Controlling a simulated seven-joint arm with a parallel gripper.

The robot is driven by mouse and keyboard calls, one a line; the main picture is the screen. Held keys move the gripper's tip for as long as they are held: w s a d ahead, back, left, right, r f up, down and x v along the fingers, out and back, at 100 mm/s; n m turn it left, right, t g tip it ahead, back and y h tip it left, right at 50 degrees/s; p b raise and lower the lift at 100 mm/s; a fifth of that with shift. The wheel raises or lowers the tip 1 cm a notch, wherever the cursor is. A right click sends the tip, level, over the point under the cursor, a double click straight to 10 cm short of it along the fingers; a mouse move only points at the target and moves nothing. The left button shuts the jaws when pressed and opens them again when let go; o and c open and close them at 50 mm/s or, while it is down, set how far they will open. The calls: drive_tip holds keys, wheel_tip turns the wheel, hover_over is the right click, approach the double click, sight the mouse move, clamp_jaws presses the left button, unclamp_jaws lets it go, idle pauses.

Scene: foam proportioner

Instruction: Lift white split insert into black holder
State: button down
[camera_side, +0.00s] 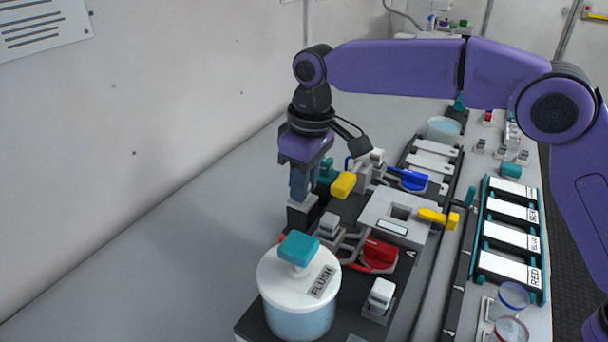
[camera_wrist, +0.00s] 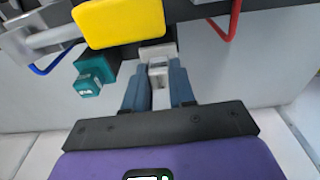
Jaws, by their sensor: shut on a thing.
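My gripper (camera_side: 302,190) points down at the left edge of the black base, its blue fingers just above a small black block that looks like the black holder (camera_side: 301,216). In the wrist view, the fingers (camera_wrist: 157,86) are shut on a small white block with a grey middle, the white split insert (camera_wrist: 158,54). In the side view the insert is mostly hidden by the fingers. I cannot tell how deep it sits in the holder, or whether it is clear of it.
A yellow handle (camera_side: 343,185) and a teal knob (camera_side: 327,171) stand close to the right of my gripper. The white FLUSH tank (camera_side: 297,298) with its teal cap stands in front. A red lever (camera_side: 380,255) is nearby. The grey bench to the left is clear.

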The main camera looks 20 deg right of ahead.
drive_tip(key=shift+c, duration=2.3)
unclamp_jaws()
drive_tip(key=shift+r, duration=0.1)
drive_tip(key=shift+r, duration=3.9)
